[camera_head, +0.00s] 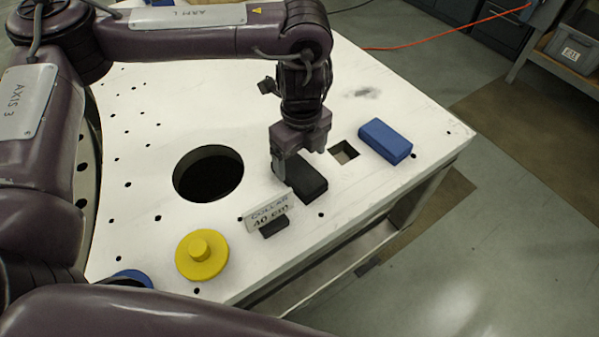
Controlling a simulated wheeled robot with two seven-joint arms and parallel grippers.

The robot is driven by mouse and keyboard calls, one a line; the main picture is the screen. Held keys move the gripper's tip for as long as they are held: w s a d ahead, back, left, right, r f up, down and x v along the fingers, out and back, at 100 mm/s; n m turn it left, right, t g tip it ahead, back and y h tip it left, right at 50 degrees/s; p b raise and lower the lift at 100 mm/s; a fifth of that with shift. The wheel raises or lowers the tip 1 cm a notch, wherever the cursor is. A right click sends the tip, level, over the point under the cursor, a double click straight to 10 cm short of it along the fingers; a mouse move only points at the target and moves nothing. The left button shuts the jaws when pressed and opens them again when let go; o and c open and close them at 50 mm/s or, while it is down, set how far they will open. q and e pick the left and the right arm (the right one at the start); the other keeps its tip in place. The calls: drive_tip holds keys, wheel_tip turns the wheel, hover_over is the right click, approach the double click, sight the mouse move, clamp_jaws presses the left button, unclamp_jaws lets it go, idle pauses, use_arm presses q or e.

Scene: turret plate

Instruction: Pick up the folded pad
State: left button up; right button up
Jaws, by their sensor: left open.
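A dark, black block-like pad (308,184) with rounded edges lies on the white plate, right of the large round hole. A blue block-like pad (385,141) lies further right, beyond the square hole. I cannot tell for certain from this view which of the two is the folded one. My left gripper (293,173) points down at the black pad, its fingers open, one at the pad's left side. The other finger is partly hidden, and I cannot tell whether either touches the pad. My right gripper is out of view.
The white plate (377,89) has a large round hole (208,175), a square hole (344,152) and several small holes. A sign reading "COLLAR 40 cm" (268,211) stands in front of the black pad. A yellow knobbed disc (203,258) and a blue round piece (132,277) lie nearer.

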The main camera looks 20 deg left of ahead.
sight(301, 172)
use_arm(q)
wheel_tip(301, 172, down, 5)
drive_tip(key=shift+w+r, duration=0.1)
drive_tip(key=shift+r, duration=0.1)
drive_tip(key=shift+f, duration=0.25)
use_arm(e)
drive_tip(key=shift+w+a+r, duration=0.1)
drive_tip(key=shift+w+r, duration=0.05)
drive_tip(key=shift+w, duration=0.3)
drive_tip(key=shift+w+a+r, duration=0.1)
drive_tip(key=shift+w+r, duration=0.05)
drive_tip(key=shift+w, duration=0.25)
use_arm(q)
drive_tip(key=c, duration=1.1)
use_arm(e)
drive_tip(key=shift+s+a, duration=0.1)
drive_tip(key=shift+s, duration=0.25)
use_arm(q)
drive_tip(key=shift+r, duration=0.1)
